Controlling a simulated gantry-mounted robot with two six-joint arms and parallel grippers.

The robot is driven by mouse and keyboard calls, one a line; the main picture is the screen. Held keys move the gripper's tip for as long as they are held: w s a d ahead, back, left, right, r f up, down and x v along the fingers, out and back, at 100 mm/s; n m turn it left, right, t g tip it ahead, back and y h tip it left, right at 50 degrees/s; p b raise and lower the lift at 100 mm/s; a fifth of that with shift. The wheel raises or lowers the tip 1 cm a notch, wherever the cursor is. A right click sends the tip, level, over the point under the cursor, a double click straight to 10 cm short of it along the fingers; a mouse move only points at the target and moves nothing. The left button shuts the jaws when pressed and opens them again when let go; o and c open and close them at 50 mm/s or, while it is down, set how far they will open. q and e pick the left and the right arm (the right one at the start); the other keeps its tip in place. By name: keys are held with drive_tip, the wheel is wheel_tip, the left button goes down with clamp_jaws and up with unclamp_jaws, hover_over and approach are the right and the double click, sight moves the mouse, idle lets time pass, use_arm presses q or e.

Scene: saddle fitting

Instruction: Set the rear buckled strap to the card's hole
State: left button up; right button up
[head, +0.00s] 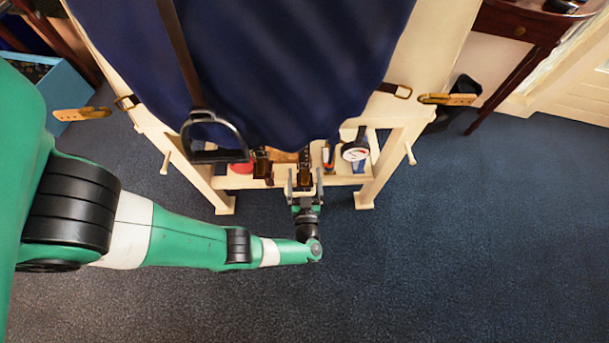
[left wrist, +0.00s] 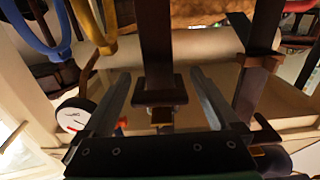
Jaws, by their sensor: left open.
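My left gripper (head: 304,180) is open below the front of the wooden stand, its fingers pointing up at the hanging straps. In the left wrist view its two fingers (left wrist: 168,95) stand on either side of a dark brown strap (left wrist: 156,40) with a buckle or keeper at its lower end; I cannot tell whether they touch it. This strap also shows in the head view (head: 304,158). A second dark strap (left wrist: 258,60) hangs to the right in the wrist view, beside the fingers, and at left in the head view (head: 262,164). I cannot tell which is the rear strap. No hole card is recognisable.
A dark blue saddle cloth (head: 300,50) covers the stand (head: 385,165). A black stirrup (head: 215,155) hangs at left. A round white gauge (head: 355,152) is right of the straps. Tan tabs (head: 80,113) (head: 447,98) stick out at both sides. The carpet in front is clear.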

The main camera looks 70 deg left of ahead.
use_arm(q)
clamp_jaws()
idle(0.5)
